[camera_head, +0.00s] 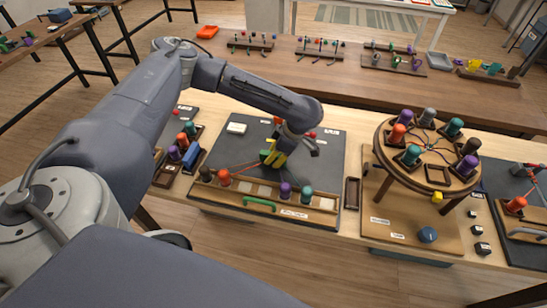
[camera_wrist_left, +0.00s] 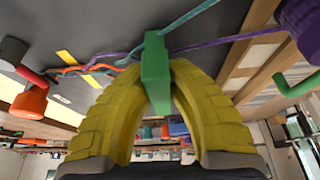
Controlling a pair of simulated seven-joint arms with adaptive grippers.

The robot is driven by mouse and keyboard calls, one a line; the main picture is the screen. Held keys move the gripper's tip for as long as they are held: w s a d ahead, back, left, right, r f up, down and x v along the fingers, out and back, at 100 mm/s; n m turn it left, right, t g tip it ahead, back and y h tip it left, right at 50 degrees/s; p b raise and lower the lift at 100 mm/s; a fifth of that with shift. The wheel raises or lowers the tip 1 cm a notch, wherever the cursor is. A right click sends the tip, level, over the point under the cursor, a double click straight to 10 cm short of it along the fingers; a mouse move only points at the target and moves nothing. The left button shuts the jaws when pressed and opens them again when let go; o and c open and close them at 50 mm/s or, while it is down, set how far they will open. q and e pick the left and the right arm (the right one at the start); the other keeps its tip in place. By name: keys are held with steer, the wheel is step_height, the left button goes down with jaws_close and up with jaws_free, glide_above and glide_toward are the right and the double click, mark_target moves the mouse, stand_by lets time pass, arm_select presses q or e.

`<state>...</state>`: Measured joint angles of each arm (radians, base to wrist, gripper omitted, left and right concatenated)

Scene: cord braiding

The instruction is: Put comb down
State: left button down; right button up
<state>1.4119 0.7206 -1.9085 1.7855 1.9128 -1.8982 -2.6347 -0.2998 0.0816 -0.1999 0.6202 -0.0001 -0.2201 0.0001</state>
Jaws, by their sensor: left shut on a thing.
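My left gripper (camera_head: 272,160), with yellow fingers, is shut on a green piece that I take to be the comb (camera_wrist_left: 157,72). In the left wrist view the comb stands between the two fingertips (camera_wrist_left: 158,85). The gripper is low over the dark board (camera_head: 325,170). Coloured cords (camera_head: 240,166) run from near the comb toward spools at the board's front; orange, teal and purple strands show in the wrist view. Whether the comb touches the board or the cords cannot be told. My right gripper is not in view.
A wooden strip (camera_head: 265,195) at the board's front holds several spools, with a green handle (camera_head: 258,203) before it. A round stand (camera_head: 427,155) with several spools is to the right. A spool tray (camera_head: 179,150) lies to the left. The board's right part is clear.

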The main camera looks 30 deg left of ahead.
arm_select(q)
steer(key=c, duration=1.4)
jaws_free()
steer(key=shift+f, duration=0.1)
steer(key=shift+o, duration=0.2)
steer(key=v, duration=1.2)
